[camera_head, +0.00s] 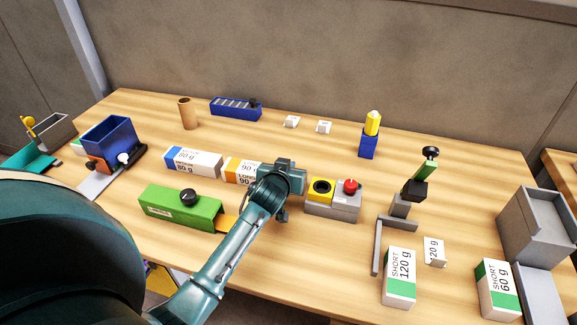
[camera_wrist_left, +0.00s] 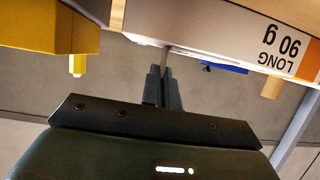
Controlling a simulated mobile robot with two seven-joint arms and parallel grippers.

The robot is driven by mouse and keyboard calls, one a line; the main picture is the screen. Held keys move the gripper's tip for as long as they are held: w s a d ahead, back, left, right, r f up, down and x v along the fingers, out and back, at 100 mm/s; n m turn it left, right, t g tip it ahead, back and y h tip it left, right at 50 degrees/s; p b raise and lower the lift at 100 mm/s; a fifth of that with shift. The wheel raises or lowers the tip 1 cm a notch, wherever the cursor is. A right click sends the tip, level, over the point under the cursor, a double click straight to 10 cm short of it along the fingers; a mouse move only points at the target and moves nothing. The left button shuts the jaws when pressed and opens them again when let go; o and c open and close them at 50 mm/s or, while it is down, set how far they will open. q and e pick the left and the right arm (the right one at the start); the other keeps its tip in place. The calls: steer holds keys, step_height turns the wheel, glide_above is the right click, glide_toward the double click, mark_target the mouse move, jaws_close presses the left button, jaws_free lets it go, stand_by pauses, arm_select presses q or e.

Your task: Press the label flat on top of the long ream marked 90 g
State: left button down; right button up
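The long ream marked 90 g (camera_head: 239,171) lies on the table, white with an orange end. Its right part is hidden behind my left gripper (camera_head: 291,178). In the left wrist view the ream (camera_wrist_left: 225,32) appears upside down and close, with "LONG 90 g" readable. There the fingers of my left gripper (camera_wrist_left: 163,82) are close together, with their tips at the ream's upper edge. I cannot tell whether they touch it. The ream's top shows partly in the head view, with "90" on it; whether the label there lies flat is too small to tell. My right gripper is out of view.
An 80 g ream (camera_head: 193,162) lies left of it. A green box with a black knob (camera_head: 180,208) stands in front. A grey station with a red button (camera_head: 349,187) and yellow block (camera_head: 320,193) stands right. Short reams (camera_head: 399,278) lie at front right.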

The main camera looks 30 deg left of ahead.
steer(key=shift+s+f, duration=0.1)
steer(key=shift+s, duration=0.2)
arm_select(q)
steer(key=shift+f, duration=0.15)
steer(key=shift+s, duration=0.1)
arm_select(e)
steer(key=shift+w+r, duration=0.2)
arm_select(q)
steer(key=c, duration=2.1)
jaws_free()
steer(key=shift+f, duration=0.1)
steer(key=shift+c, duration=0.2)
steer(key=shift+o, duration=0.8)
steer(key=o, duration=0.4)
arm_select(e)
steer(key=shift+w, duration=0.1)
